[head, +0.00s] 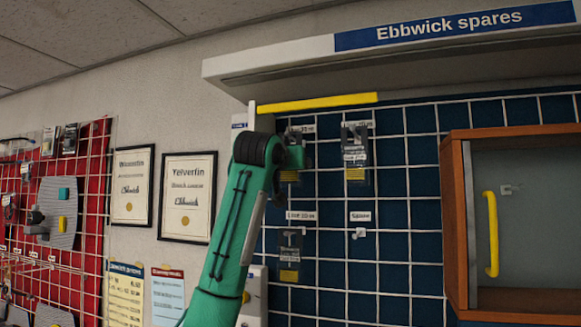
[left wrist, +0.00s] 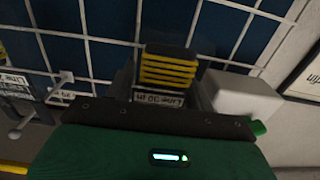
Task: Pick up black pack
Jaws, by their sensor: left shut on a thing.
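My left gripper (head: 297,156) is up at the wire grid, at the upper left pack. It is shut on a black pack (left wrist: 168,66) with yellow stripes, which sits between its fingers in the left wrist view. In the head view, part of this pack shows below the gripper (head: 290,176); the rest is hidden behind it. Another dark pack (head: 355,152) hangs to its right, and a dark pack with a yellow part (head: 290,256) hangs below. I cannot tell whether the held pack is still on its hook. My right gripper is not in view.
An empty white hook (head: 360,234) is on the blue grid at lower right. A yellow bar (head: 317,103) runs above the packs under the sign shelf (head: 270,62). A wooden cabinet (head: 456,220) with a yellow handle (head: 491,234) juts out at right. A white box (left wrist: 243,96) is close beside my gripper.

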